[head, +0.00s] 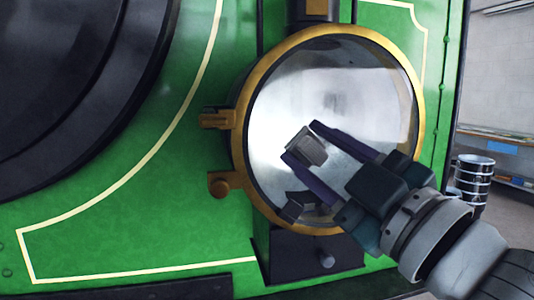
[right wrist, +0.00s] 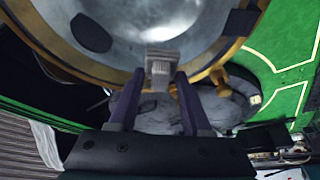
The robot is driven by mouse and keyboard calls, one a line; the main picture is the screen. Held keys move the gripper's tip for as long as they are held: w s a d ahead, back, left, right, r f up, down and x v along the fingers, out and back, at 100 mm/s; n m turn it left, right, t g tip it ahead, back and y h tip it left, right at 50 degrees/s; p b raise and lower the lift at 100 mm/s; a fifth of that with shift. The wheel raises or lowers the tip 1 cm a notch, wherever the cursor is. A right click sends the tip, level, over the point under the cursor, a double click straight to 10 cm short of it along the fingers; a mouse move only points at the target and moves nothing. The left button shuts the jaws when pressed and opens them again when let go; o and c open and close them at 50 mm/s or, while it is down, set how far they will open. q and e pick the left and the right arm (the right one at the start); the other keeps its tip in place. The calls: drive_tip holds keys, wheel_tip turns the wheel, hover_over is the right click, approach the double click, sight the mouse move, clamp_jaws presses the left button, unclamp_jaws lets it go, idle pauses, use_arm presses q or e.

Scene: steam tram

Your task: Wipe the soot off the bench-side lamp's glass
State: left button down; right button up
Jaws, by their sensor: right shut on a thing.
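The lamp's round glass (head: 345,95) sits in a brass rim (head: 243,120) on the green tram front. The glass is bright and mirror-like, with hazy grey areas. Dark patches (right wrist: 91,33) show on it in the right wrist view; I cannot tell soot from reflection. My right gripper (head: 301,141) is in front of the glass, shut on a small grey pad (head: 312,151). The pad also shows between the fingers in the right wrist view (right wrist: 161,66). It is at or very near the glass; I cannot tell whether they touch. My left gripper is not in view.
Brass hinge lugs (head: 217,119) stick out at the rim's left. A black box (head: 290,258) with a knob is below the lamp.

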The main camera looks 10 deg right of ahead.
drive_tip(key=shift+w, duration=0.35)
idle(0.5)
drive_tip(key=shift+w, duration=0.6)
